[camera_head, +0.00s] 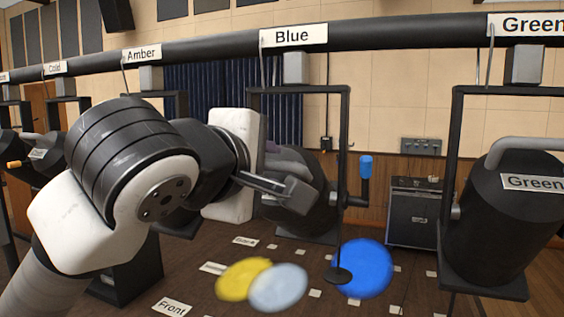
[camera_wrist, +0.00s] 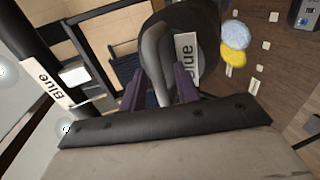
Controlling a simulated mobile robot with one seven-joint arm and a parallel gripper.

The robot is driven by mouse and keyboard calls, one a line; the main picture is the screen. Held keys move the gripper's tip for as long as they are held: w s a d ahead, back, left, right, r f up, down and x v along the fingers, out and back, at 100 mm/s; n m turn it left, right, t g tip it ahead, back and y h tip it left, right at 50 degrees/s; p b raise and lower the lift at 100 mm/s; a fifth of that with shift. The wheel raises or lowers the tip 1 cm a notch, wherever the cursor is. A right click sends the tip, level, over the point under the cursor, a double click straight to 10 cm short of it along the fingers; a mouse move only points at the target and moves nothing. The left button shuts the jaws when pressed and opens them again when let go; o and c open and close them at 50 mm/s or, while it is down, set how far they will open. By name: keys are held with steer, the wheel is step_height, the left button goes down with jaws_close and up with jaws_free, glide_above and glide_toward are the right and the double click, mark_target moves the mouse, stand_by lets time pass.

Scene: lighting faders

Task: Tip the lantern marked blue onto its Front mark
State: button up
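The blue lantern (camera_head: 318,212), a dark can in a square black yoke, hangs under the "Blue" label (camera_head: 292,36) on the bar. Its own Blue plate (camera_wrist: 187,52) faces my wrist camera. My gripper (camera_head: 285,190) is in front of the lantern and hides part of it. In the wrist view, the lantern's grey handle (camera_wrist: 153,50) runs between my purple fingers (camera_wrist: 159,88). The fingers look open, with gaps on both sides of the handle. A blue-gripped crank (camera_head: 365,167) is on the yoke's right side. The Front mark (camera_head: 172,307) lies on the floor at lower left.
A blue light pool (camera_head: 372,262) lies on the floor, right of a yellow pool (camera_head: 237,280) and a pale blue pool (camera_head: 279,289). The green lantern (camera_head: 497,220) hangs at right. A black amplifier (camera_head: 413,215) stands behind. Another floor label (camera_head: 245,240) lies farther back.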

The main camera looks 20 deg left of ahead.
steer(key=shift+w, duration=0.3)
jaws_close()
steer(key=w+r, duration=0.4)
steer(key=shift+d, duration=0.1)
stand_by(0.4)
jaws_free()
